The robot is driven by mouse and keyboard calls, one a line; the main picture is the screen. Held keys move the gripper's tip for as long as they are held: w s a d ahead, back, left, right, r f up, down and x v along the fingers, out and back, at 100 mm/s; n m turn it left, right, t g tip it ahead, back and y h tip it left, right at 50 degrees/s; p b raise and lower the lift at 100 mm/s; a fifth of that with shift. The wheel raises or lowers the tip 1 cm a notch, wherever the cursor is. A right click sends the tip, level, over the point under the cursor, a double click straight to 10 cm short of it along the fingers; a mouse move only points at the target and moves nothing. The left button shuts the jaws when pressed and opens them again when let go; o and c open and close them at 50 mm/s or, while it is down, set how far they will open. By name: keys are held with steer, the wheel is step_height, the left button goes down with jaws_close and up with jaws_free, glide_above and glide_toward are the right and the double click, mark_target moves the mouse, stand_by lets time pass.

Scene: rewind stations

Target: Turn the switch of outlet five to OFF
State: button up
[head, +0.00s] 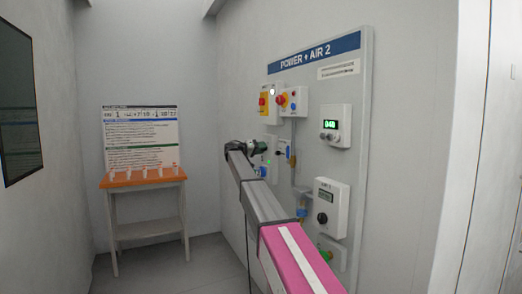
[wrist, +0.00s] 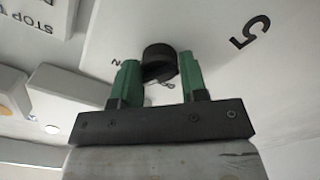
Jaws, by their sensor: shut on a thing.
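The switch of outlet five is a black round knob (wrist: 159,62) on a pale housing (wrist: 215,40) marked with a 5, seen in the wrist view. My gripper (wrist: 160,82) has green fingers, one on each side of the knob, and is shut on it. In the head view my gripper (head: 258,148) is at the panel (head: 352,120), and the arm hides most of the outlet. Lettering beside the knob is partly covered by the left finger, so I cannot read the switch position.
The panel reads POWER + AIR 2. A red and yellow switch (head: 270,102), a green display box (head: 336,126) and a lower gauge box (head: 330,208) are on it. A table (head: 143,182) with an orange top stands at the back left. The floor between is clear.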

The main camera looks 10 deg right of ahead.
steer(key=n, duration=1.4)
steer(key=shift+f, duration=0.1)
steer(key=shift+a, duration=0.1)
stand_by(0.5)
steer(key=o, duration=0.9)
steer(key=v, duration=1)
steer(key=shift+s+a, duration=0.1)
steer(key=shift+a, duration=0.3)
